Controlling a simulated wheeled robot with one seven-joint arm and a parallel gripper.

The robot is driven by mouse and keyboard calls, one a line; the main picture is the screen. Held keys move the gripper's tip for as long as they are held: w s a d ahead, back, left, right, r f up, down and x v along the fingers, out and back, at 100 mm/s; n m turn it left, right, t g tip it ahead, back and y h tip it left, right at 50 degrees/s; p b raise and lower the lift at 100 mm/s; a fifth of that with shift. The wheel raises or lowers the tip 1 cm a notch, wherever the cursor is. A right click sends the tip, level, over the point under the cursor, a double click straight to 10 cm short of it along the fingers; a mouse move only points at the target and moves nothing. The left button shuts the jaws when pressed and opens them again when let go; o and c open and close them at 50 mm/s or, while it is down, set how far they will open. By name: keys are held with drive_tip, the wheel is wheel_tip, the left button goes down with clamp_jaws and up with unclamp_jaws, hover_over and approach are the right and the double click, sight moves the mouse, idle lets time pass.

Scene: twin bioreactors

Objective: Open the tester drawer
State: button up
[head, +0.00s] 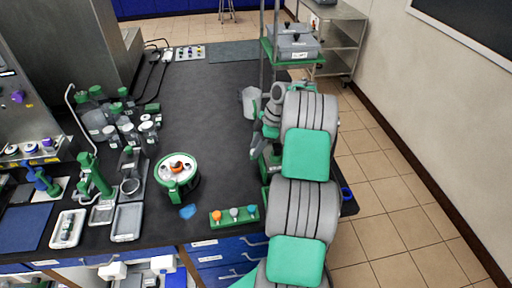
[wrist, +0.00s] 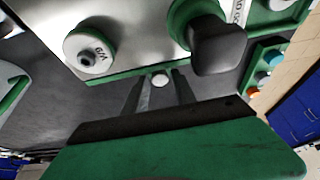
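The tester, a white device with green trim (wrist: 130,25), fills the upper part of the wrist view. It has a round white button (wrist: 90,50) and a large black knob (wrist: 216,48) on a green collar. A small round white knob (wrist: 160,79) sits low on its face; I cannot tell if it belongs to the drawer. My gripper (wrist: 158,84) points at this small knob, with its two dark fingers apart and the knob between the tips in the picture. Contact cannot be told. In the head view my arm hides most of the tester and the gripper.
On the black bench (head: 215,110) a green rack with coloured knobs (head: 234,215) lies at the front edge, left of my arm. A round green-and-white device (head: 176,174) stands further left. A clear beaker (head: 250,101) stands behind. Blue drawers (head: 228,250) are below the bench.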

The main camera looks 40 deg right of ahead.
clamp_jaws()
idle(1.1)
